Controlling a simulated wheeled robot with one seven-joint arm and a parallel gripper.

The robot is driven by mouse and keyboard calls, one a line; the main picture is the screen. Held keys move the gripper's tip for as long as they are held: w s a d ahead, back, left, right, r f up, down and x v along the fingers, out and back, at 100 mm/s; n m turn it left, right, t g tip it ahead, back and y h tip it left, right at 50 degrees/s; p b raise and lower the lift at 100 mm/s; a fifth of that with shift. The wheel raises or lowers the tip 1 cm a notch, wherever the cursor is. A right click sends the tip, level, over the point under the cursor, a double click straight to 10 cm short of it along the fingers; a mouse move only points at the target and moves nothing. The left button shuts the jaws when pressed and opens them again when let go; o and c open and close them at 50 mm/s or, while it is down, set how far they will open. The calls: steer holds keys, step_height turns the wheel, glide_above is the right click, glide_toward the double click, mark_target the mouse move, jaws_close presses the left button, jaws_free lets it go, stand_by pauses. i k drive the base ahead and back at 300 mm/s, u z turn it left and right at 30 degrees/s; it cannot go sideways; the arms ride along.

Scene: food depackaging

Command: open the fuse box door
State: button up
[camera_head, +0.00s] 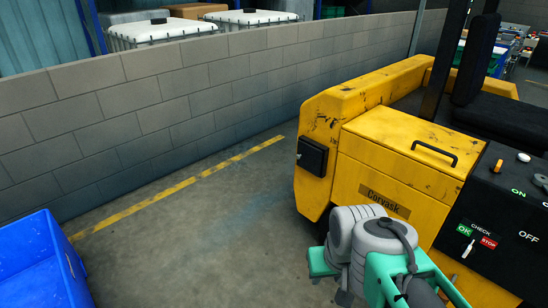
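A small black box (312,156), which looks like the fuse box, is fixed to the end face of the yellow forklift (385,160). Its door looks shut, with a small light mark near its left edge. My grey and green arm comes in from the bottom right. Its end (322,262) is below the box and clearly apart from it. The fingers cannot be made out, and nothing held is visible.
A black panel (505,215) with buttons and labels is at the right, beside a yellow cover with a black handle (434,152). A grey block wall (180,105) runs behind. A blue bin (38,262) stands at lower left. The floor between bin and forklift is clear.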

mark_target(309, 159)
steer(key=u, duration=0.8)
steer(key=i, duration=0.8)
steer(key=u, duration=0.75)
steer(key=i, duration=1.75)
steer(key=z, duration=1.1)
steer(key=i, duration=0.45)
steer(key=z, duration=0.5)
